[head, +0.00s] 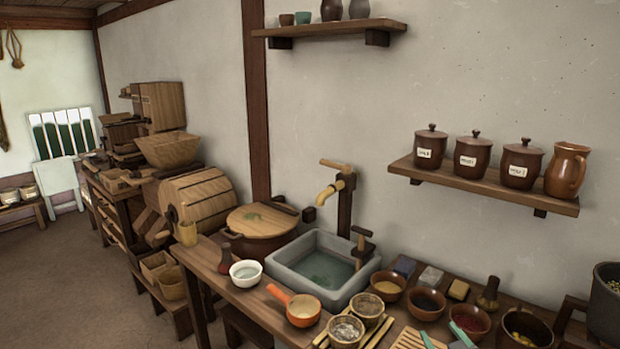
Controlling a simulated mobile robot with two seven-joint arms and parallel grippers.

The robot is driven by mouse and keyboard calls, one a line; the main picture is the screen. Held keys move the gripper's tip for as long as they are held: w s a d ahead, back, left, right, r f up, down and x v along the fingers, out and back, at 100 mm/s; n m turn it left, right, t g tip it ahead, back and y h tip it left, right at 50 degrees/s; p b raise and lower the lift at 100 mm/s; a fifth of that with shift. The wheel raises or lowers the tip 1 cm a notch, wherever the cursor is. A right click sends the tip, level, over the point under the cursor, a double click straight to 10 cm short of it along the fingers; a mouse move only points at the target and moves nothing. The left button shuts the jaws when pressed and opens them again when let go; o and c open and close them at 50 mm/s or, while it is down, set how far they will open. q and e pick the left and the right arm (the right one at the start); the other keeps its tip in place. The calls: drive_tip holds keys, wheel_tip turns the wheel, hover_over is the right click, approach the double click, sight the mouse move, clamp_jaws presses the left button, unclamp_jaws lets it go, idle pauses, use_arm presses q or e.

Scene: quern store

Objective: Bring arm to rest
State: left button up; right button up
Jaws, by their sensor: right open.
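Only the teal fingertips of what looks like my right gripper (446,337) show, at the bottom edge of the head view. They are apart, with nothing seen between them, over or beside a slatted wooden rack (408,342) on the counter. The rest of that arm is out of the picture. My left gripper and arm are not in view.
The counter holds a stone basin (283,268) with water, an orange ladle (303,310), a white bowl (246,273), a lidded pot (262,222) and several small bowls. A wall shelf (483,187) carries jars and a jug. Open floor (90,290) lies left.

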drive_tip(key=s+a+f+g, duration=0.2)
drive_tip(key=s+a+f, duration=0.2)
drive_tip(key=s, duration=0.7)
drive_tip(key=s+a+f+g+y, duration=0.1)
drive_tip(key=s+a+f, duration=0.3)
drive_tip(key=s+f, duration=0.3)
drive_tip(key=s+a+f+m+g+y, duration=0.1)
drive_tip(key=s+a+f, duration=0.3)
drive_tip(key=s, duration=1)
wheel_tip(320, 180, down, 3)
drive_tip(key=shift+s+a+r+g, duration=0.15)
drive_tip(key=shift+s+g, duration=0.15)
drive_tip(key=shift+g, duration=0.5)
drive_tip(key=shift+o, duration=0.4)
